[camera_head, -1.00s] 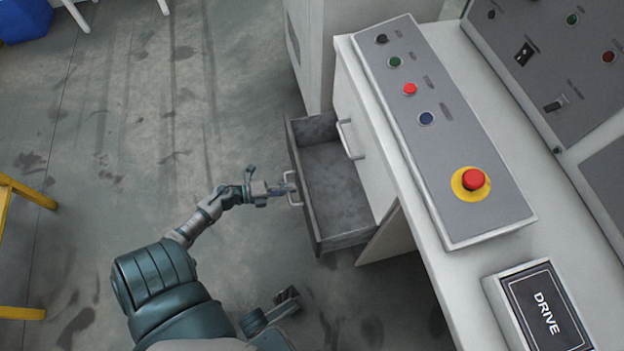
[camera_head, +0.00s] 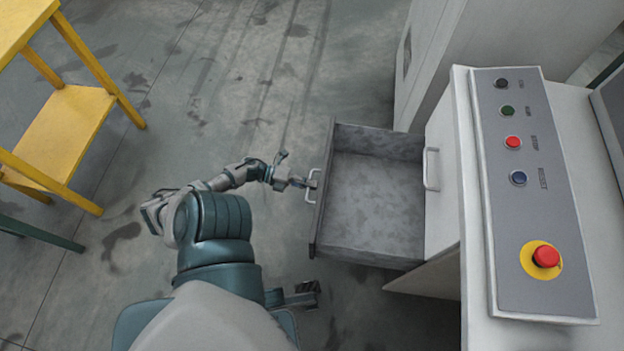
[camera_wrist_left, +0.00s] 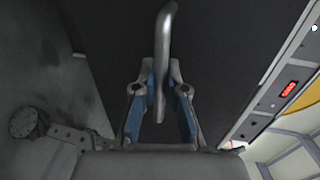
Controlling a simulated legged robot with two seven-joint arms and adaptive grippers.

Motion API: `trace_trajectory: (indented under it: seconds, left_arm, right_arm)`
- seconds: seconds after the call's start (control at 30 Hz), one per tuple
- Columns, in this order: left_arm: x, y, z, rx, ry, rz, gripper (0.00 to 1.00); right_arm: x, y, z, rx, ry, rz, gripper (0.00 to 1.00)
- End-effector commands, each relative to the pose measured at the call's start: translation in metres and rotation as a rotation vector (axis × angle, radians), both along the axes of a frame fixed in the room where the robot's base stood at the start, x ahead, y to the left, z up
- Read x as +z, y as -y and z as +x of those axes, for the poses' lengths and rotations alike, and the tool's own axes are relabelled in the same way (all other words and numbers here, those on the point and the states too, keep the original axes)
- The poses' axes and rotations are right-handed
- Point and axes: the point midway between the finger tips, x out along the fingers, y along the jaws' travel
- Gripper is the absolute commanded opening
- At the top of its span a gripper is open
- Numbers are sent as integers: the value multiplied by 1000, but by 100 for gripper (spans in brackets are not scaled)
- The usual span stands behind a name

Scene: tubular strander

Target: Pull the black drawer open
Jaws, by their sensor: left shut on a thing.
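The black drawer (camera_head: 375,190) stands well out of the white cabinet in the head view, and its empty grey inside shows. Its light metal handle (camera_head: 312,187) is on the front panel, facing my arm. My left gripper (camera_head: 306,183) is shut on this handle. In the left wrist view the handle (camera_wrist_left: 165,40) runs between the two blue-padded fingers of my left gripper (camera_wrist_left: 160,100), with the dark drawer front (camera_wrist_left: 225,60) behind it. My right gripper cannot be made out for certain in the head view.
A second handle (camera_head: 431,169) is on the white cabinet front. A control panel (camera_head: 525,220) with buttons and a red emergency stop (camera_head: 546,256) tops the cabinet. A yellow step stand (camera_head: 70,125) is at the left. Bare floor (camera_head: 260,80) lies between.

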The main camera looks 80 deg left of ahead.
Motion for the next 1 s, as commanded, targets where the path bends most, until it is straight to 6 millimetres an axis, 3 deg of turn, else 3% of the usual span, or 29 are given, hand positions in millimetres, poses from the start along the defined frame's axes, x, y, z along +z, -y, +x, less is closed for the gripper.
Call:
trace_trajectory:
  seconds: [0.1, 0.13, 0.2, 0.23, 0.5, 0.63, 1.0]
  left_arm:
    - [-5, 3, -3, -5, -12, -1, 0]
    - [-6, 3, -3, -5, -13, -2, 18]
    - [-5, 3, -3, -4, -11, -3, 36]
    - [-5, 3, -3, -4, -11, -2, 37]
    - [-2, 1, -2, -2, -5, -1, 37]
    - [0, -3, -11, 0, -7, -1, 37]
    - [14, -32, -81, 0, -10, -1, 37]
  right_arm:
    - [-1, 0, 0, -1, 1, 1, 0]
    - [0, 0, 0, -1, 1, 1, 0]
    - [0, 0, 0, -1, 1, 1, 0]
    - [0, 0, 0, -1, 1, 1, 0]
    - [0, 0, 1, 3, 4, -7, 0]
    - [1, 1, 0, 3, 5, -5, 0]
    - [1, 0, 0, 2, 4, -3, 0]
